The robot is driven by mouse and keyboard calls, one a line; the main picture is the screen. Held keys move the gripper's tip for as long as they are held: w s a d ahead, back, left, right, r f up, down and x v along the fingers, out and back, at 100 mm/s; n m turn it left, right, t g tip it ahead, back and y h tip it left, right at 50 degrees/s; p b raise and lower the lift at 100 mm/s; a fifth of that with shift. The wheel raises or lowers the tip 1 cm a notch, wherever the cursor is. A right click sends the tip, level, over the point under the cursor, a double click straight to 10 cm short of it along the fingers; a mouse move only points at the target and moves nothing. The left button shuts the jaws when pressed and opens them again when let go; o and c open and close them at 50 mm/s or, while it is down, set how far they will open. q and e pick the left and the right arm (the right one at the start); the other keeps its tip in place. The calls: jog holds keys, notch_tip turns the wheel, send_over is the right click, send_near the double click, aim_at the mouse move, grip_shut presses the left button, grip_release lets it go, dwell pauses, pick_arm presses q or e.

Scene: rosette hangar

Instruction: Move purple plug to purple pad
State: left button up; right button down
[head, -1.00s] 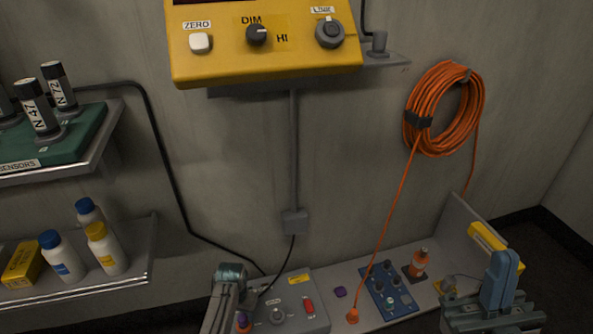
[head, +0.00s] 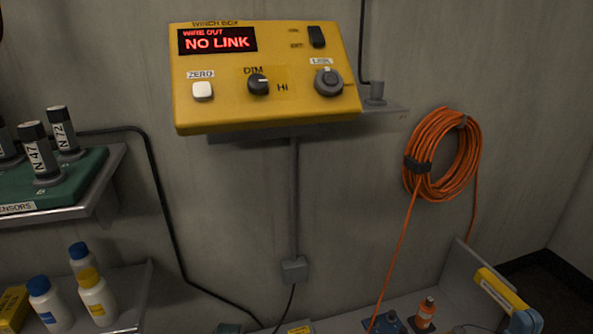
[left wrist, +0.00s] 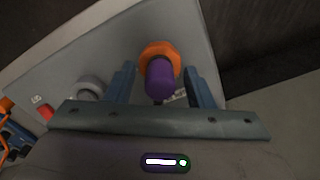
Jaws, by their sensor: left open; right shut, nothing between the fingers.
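The purple plug (left wrist: 160,80) shows in the left wrist view, with an orange collar (left wrist: 158,50) around its far end. My left gripper (left wrist: 160,70) is open, with its blue fingers on either side of the plug and gaps visible beside it. The purple pad is in neither current view.
A grey knob (left wrist: 90,88) and a red switch (left wrist: 46,113) lie left of the plug. The yellow winch box (head: 265,110) reads NO LINK. An orange cable coil (head: 442,155) hangs on the wall. Bottles (head: 95,298) stand on the left shelf.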

pick_arm(q)
jog(key=shift+p, duration=0.55)
dwell(0.6)
jog(key=shift+p, duration=0.3)
grip_shut()
dwell(0.4)
